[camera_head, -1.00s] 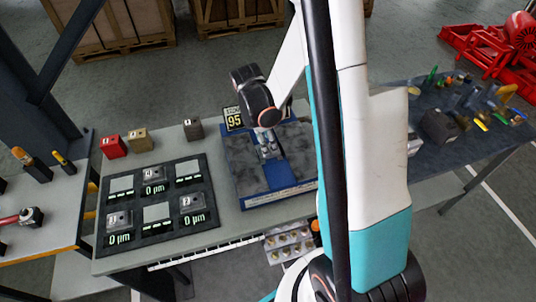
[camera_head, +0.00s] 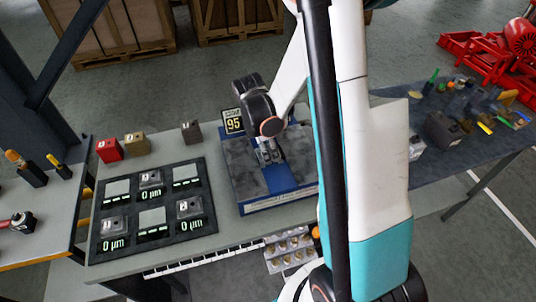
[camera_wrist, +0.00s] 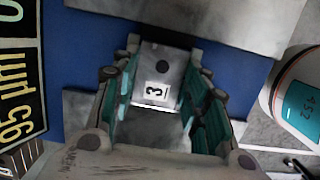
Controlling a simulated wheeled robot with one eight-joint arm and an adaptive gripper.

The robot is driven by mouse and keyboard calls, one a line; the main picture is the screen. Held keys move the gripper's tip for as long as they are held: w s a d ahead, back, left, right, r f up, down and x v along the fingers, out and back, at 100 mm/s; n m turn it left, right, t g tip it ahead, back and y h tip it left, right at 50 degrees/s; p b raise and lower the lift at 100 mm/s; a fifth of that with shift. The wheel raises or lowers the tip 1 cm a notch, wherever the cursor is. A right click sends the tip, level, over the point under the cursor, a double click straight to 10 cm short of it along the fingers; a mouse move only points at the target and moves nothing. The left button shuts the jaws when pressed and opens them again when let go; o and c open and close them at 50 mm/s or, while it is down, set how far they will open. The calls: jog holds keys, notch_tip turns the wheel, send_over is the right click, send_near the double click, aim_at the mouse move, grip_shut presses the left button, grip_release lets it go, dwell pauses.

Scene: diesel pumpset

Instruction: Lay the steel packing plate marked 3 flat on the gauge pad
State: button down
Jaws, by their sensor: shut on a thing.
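My gripper (camera_wrist: 155,98) is shut on the steel packing plate marked 3 (camera_wrist: 160,65), whose label shows between the teal finger pads in the wrist view. In the head view my gripper (camera_head: 268,155) is low over the blue fixture (camera_head: 240,206), which has grey slabs (camera_head: 244,168) on both sides of a blue strip. I cannot tell whether the plate touches the surface below. A display reading 95 (camera_head: 233,122) stands at the fixture's back edge; it also shows in the wrist view (camera_wrist: 18,85). I cannot tell which surface is the gauge pad.
A black board (camera_head: 165,208) left of the fixture has several grey pads, small plates and 0 µm readouts. Red (camera_head: 109,149), tan (camera_head: 136,144) and dark (camera_head: 192,131) blocks stand behind it. A dark bench (camera_head: 455,150) with tools is at right. My arm hides the fixture's right side.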

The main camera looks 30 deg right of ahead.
jog(key=shift+r+p, duration=1.1)
jog(key=shift+r, duration=0.95)
jog(key=shift+f, duration=0.1)
